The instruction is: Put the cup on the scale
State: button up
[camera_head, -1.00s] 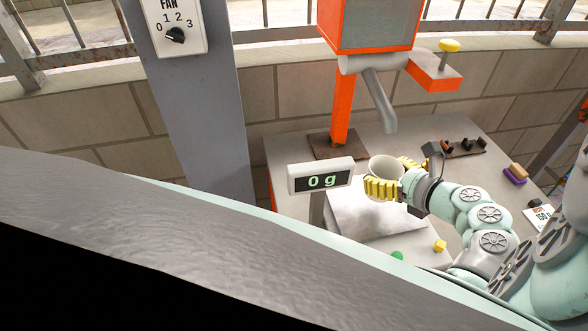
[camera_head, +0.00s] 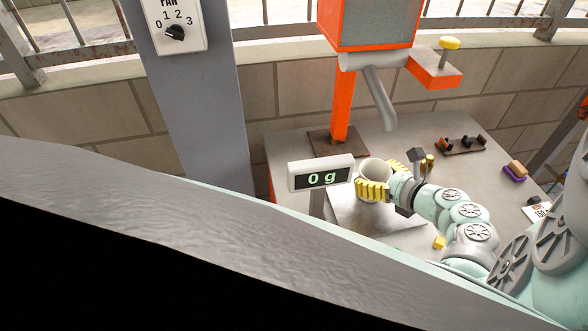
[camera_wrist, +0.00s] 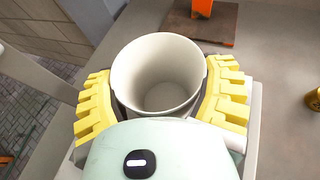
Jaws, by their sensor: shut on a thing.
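The cup (camera_head: 375,167) is off-white, open at the top and looks empty and upright. My gripper (camera_head: 372,183) is shut on it, with yellow ribbed fingers on both sides, as the wrist view also shows the cup (camera_wrist: 160,75) between them. The scale has a flat metal plate (camera_head: 350,215) and a display (camera_head: 321,177) on a post, reading 0 g. The cup is over the plate's back part in the head view. The cup's base is hidden by the finger, so any gap to the plate cannot be seen.
An orange machine with a grey spout (camera_head: 380,98) stands behind the cup. Brass cylinders (camera_head: 430,162) are right of the gripper. A grey column (camera_head: 190,100) stands left.

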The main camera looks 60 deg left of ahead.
jog(key=o, duration=0.8)
jog(key=shift+f, duration=0.1)
jog(key=shift+d+r, duration=0.15)
jog(key=shift+r, duration=0.1)
jog(key=b+v, duration=0.1)
jog(key=v, duration=1)
jog(key=shift+d+r, duration=0.1)
jog(key=shift+d, duration=0.3)
